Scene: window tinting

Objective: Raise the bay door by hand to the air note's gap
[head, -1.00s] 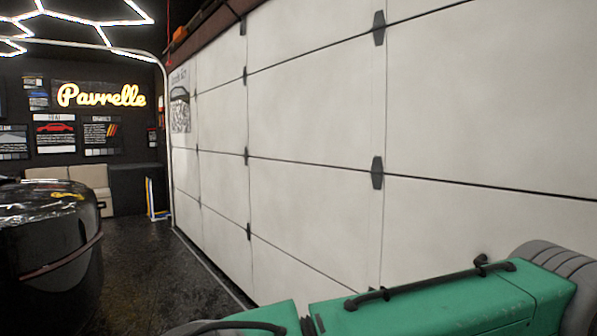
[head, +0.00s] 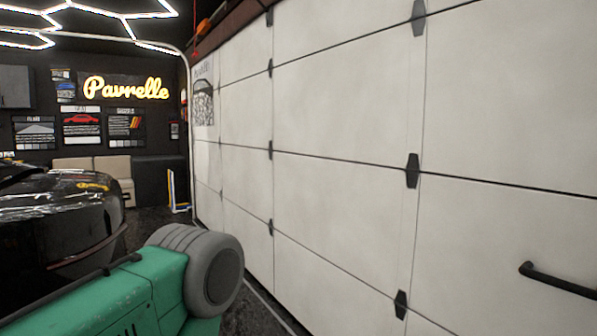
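The bay door (head: 340,100) fills the middle and right of the head view. It is white and panelled, with dark seams and black hinges. A black bar handle (head: 558,280) is fixed to a panel at the lower right and is partly cut off by the picture's edge. The door's lower edge shows only at its far part, close to the floor; any gap there cannot be made out. A sheet with a picture (head: 203,95) hangs at the door's far end, its text too small to read. No gripper is in view.
A glossy black car (head: 60,225) stands at the left. Dark floor (head: 150,219) shows in a strip between car and door. Beige seats (head: 95,170), wall posters (head: 82,128) and a lit sign (head: 125,88) are at the back.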

